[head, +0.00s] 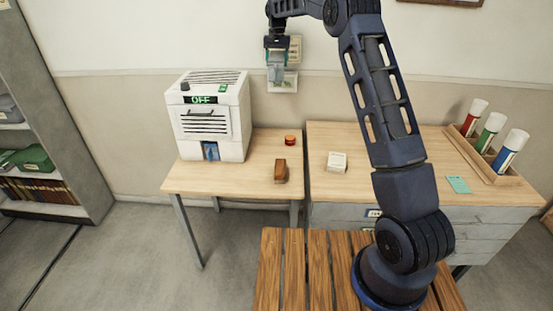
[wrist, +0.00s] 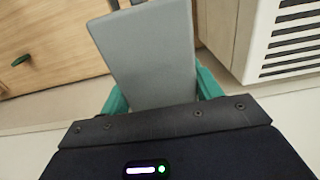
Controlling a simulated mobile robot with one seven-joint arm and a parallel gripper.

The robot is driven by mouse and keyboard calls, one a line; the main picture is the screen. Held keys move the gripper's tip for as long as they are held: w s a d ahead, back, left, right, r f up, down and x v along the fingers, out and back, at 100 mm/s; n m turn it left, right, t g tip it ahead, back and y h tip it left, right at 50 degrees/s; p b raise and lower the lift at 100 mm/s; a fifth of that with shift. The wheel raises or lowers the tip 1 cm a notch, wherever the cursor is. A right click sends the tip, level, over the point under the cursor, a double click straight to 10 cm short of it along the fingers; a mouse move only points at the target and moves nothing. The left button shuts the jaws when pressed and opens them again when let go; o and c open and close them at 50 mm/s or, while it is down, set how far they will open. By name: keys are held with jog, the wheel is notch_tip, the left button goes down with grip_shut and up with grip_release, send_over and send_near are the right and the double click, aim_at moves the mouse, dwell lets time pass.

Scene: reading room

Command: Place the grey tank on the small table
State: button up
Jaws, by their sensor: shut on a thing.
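The grey tank (wrist: 148,52) is a flat-sided grey block between the green fingers of my gripper (head: 276,56). It also shows in the head view (head: 276,73), hanging below the fingers. My gripper is shut on it, high and in front of the back wall. In the head view, the tank appears above and to the right of the white machine. The small light-wood table (head: 230,182) stands below, to the left of the wider drawer desk. It bears the white machine at its left and two small things at its right.
The white machine (head: 213,122) reads OFF. A brown block (head: 281,171) and an orange-red round thing (head: 290,140) lie near the table's right edge. The drawer desk (head: 330,200) holds a small white box (head: 337,161) and a rack of capped tubes (head: 490,150). Bare tabletop lies right of the machine.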

jog(key=s+a, duration=0.1)
jog(key=a, duration=0.4)
notch_tip(320, 180, down, 37)
jog(key=shift+s+r, duration=0.1)
jog(key=shift+s, duration=0.05)
dwell(0.4)
jog(key=o, duration=1.1)
jog(key=shift+c, duration=0.2)
